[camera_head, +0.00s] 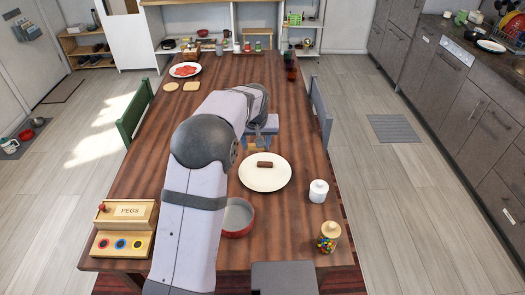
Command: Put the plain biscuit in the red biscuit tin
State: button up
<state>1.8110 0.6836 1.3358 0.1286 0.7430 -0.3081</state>
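My arm reaches from the front over the wooden table, and my gripper (262,139) is near the table's middle, just behind a white plate. Its fingers are too small to tell open from shut. A red round tin (238,233) with a pale inside stands at the front, partly hidden by my arm; no lid shows on the visible part. Two pale round pieces that look like plain biscuits, one on the left (170,87) and one on the right (192,86), lie at the far left. A dark brown bar (265,164) lies on the white plate (255,184).
A wooden PEGS box (126,213) stands front left. A white lidded jar (318,191) and a jar of coloured sweets (328,238) stand front right. A plate with red food (185,70) is far left.

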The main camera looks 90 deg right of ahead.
jog(key=w+a+r+n+p, duration=0.1)
jog(key=w+a+r+p, duration=0.15)
jog(key=w+a, duration=0.45)
jog(key=a+f+m, duration=0.1)
jog(key=a+f, duration=0.7)
jog(key=shift+w+a+p, duration=0.25)
jog(key=shift+a+p, duration=0.05)
jog(key=shift+a, duration=0.05)
jog(key=shift+f+b, duration=2.55)
jog(key=shift+f, duration=0.2)
